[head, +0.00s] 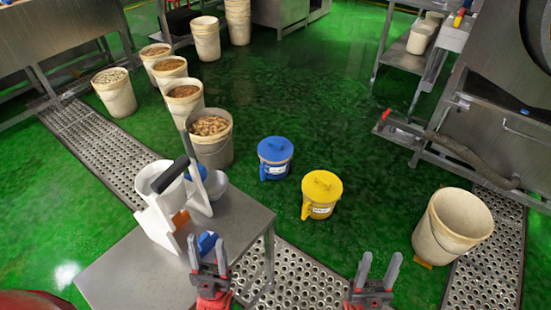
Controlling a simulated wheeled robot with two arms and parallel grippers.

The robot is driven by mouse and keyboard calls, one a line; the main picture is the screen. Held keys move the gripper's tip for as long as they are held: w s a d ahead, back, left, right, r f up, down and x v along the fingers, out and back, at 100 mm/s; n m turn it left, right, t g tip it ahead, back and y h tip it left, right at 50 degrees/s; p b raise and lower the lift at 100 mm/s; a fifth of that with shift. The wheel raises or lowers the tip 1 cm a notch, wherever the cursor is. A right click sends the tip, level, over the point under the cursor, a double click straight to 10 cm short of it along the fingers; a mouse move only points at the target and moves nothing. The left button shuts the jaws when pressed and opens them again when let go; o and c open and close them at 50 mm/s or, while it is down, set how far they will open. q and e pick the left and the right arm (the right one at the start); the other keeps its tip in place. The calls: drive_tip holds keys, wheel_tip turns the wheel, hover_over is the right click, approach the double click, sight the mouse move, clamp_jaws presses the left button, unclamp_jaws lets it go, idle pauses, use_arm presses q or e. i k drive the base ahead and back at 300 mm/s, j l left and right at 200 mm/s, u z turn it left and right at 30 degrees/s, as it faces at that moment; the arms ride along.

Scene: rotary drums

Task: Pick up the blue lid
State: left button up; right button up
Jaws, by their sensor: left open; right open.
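The blue lid (275,148) sits on top of a blue-and-white pitcher (275,169) standing on the green floor. A yellow lid (322,185) covers a yellow pitcher (319,210) just to the right and nearer to me. My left gripper (207,250) is open at the right edge of the metal table, well short of the blue lid. A small blue object (207,240) shows between or behind its fingers; I cannot tell whether they touch. My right gripper (381,268) is open and empty at the bottom, nearer to me than the yellow pitcher.
The metal table (130,275) at lower left bears a white device (160,215) with a black handle. Several filled buckets stand at upper left. An empty white bucket (455,222) stands at right. Steel machinery (500,135) fills the upper right. Green floor around the pitchers is clear.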

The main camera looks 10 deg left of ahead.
sight(273, 149)
drive_tip(key=i+l+z, duration=0.25)
drive_tip(key=i, duration=0.25)
drive_tip(key=i+l+z, duration=0.25)
drive_tip(key=i, duration=0.25)
drive_tip(key=i+z, duration=0.25)
drive_tip(key=i, duration=0.25)
drive_tip(key=i+l+u, duration=0.1)
drive_tip(key=i+u, duration=0.25)
drive_tip(key=u, duration=0.15)
drive_tip(key=i+l+u, duration=0.25)
drive_tip(key=u, duration=0.25)
drive_tip(key=i+l+u, duration=0.2)
drive_tip(key=u, duration=0.25)
drive_tip(key=i+l+u, duration=0.15)
drive_tip(key=u, duration=0.3)
drive_tip(key=i+l+u, duration=0.1)
drive_tip(key=l+u, duration=0.25)
drive_tip(key=u, duration=0.15)
